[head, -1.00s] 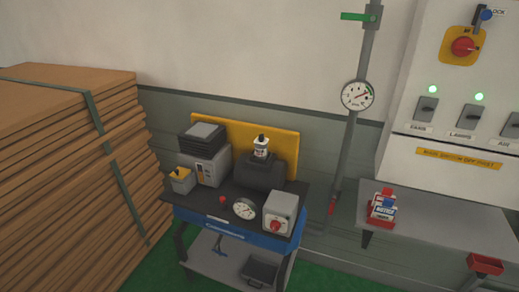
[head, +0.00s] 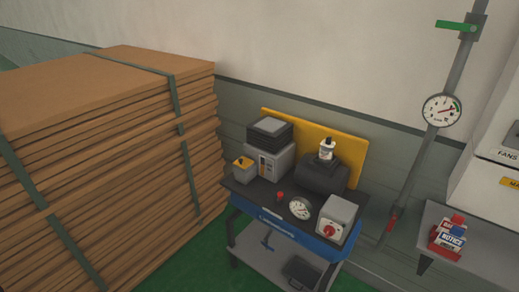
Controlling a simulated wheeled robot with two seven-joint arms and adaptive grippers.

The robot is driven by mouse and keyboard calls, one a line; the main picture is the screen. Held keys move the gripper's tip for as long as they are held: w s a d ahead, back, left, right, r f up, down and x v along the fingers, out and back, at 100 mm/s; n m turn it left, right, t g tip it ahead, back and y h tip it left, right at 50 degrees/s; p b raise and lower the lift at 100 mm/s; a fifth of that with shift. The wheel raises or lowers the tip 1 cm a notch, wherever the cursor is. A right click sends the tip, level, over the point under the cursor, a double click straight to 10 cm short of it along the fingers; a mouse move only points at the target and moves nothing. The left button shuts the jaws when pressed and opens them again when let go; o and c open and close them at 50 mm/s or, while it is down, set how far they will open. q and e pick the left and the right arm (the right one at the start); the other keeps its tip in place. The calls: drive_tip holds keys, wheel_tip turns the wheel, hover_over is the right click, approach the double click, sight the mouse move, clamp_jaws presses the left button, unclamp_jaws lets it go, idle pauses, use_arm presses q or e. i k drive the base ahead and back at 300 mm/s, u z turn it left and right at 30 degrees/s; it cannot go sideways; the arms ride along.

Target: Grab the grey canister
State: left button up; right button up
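No object is plainly a grey canister in the head view. On the blue-fronted cart (head: 285,222) stands a dark grey rounded body (head: 322,176) with a small white bottle (head: 326,149) on or behind it. Beside it are a grey box (head: 270,162) with a black stack on top, a small grey container with a yellow top (head: 243,170), and a grey box with a red knob (head: 337,219). A dial gauge (head: 300,208) lies between them. Neither of my grippers is in view.
A tall strapped stack of brown boards (head: 110,150) fills the left, close to the cart. A pipe with a gauge (head: 441,110) stands at the right, near a grey side table (head: 480,250) with red-and-white containers (head: 447,235). Green floor (head: 205,262) shows between stack and cart.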

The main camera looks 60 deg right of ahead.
sight(326, 151)
drive_tip(key=u, duration=0.35)
drive_tip(key=i, duration=1.4)
drive_tip(key=z, duration=2.45)
